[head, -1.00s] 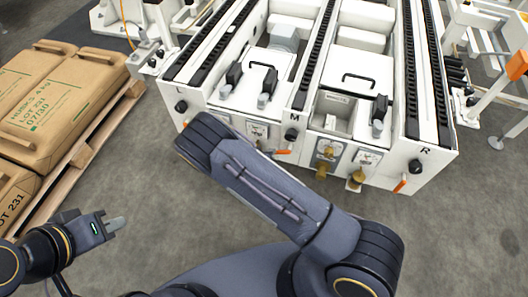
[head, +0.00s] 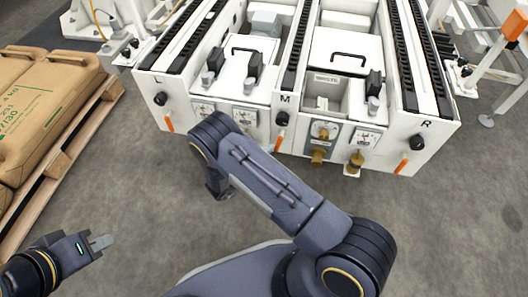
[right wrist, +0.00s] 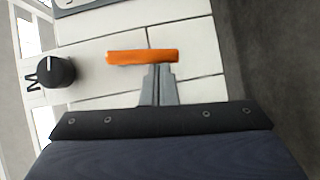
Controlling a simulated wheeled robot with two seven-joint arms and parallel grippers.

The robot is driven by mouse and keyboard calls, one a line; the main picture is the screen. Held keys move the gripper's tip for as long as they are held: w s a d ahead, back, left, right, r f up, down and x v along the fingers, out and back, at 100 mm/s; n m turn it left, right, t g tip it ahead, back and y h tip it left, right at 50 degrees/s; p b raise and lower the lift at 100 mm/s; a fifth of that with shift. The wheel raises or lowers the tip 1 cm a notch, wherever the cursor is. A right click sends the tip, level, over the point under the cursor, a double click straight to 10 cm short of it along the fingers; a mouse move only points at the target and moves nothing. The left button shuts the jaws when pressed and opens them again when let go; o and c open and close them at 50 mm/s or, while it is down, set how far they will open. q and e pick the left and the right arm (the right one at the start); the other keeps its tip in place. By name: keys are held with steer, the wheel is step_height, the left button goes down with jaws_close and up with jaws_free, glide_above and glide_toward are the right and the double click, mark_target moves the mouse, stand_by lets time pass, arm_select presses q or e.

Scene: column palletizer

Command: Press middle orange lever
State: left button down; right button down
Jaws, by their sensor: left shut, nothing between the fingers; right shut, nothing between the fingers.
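The middle orange lever (head: 279,141) hangs below the black knob marked M (head: 282,118) on the white machine's front. In the right wrist view the orange lever (right wrist: 143,57) lies across the picture, just beyond the fingertips. My right gripper (right wrist: 158,72) is shut and empty, with its tips at the lever's lower edge in that view; I cannot tell whether they touch it. In the head view my right arm hides that gripper's fingers. My left gripper (head: 100,243) is shut and empty at the lower left, over the floor, away from the machine.
Other orange levers hang at the left post (head: 168,124) and the right post (head: 402,167). Gauge panels with brass fittings (head: 317,155) stand between the middle and right posts. Stacked sacks (head: 50,105) on a wooden pallet (head: 70,150) are at the left. The floor before the machine is clear.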

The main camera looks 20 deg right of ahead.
arm_select(q)
steer(key=shift+f+b, duration=0.3)
steer(key=shift+f, duration=0.15)
arm_select(e)
steer(key=shift+s+d+f, duration=0.15)
steer(key=shift+d+f, duration=0.1)
arm_select(q)
steer(key=shift+f, duration=0.1)
arm_select(e)
steer(key=shift+d, duration=0.1)
